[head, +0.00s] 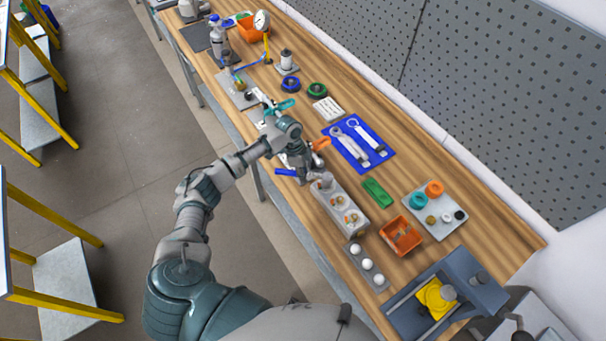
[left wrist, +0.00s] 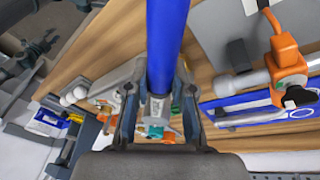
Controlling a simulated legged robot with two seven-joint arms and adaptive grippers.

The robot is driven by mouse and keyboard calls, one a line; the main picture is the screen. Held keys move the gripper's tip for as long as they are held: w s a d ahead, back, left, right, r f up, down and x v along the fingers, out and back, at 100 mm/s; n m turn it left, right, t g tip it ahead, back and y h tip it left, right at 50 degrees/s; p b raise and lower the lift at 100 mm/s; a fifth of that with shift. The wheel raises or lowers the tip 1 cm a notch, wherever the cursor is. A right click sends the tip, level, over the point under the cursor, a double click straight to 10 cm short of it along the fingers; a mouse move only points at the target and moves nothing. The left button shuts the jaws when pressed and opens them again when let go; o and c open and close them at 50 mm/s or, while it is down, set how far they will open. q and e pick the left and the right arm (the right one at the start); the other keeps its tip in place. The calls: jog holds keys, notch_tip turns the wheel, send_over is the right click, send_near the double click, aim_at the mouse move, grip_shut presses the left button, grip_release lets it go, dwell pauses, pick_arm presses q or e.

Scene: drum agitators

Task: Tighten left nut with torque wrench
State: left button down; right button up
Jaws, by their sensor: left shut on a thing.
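My left gripper (head: 303,172) is shut on a blue-handled tool, which I take to be the torque wrench (head: 285,172). In the left wrist view its blue handle (left wrist: 166,45) runs up between the fingers (left wrist: 158,108), toward the top edge. My right gripper is not in view.
An orange-topped tool (head: 321,144) is close to the gripper. A blue mat (head: 335,133) with two wrenches lies behind. A green block (head: 377,193), an orange bin (head: 401,234) and a plate with white balls (head: 357,264) are near the grey block. A perforated wall (head: 500,90) bounds the bench.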

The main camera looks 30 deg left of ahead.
pick_arm(q)
jog(key=shift+a, duration=0.2)
jog(key=shift+r, duration=0.3)
dwell(0.4)
jog(key=shift+d+r, duration=0.15)
jog(key=shift+r, duration=0.15)
dwell(0.4)
jog(key=shift+r, duration=0.1)
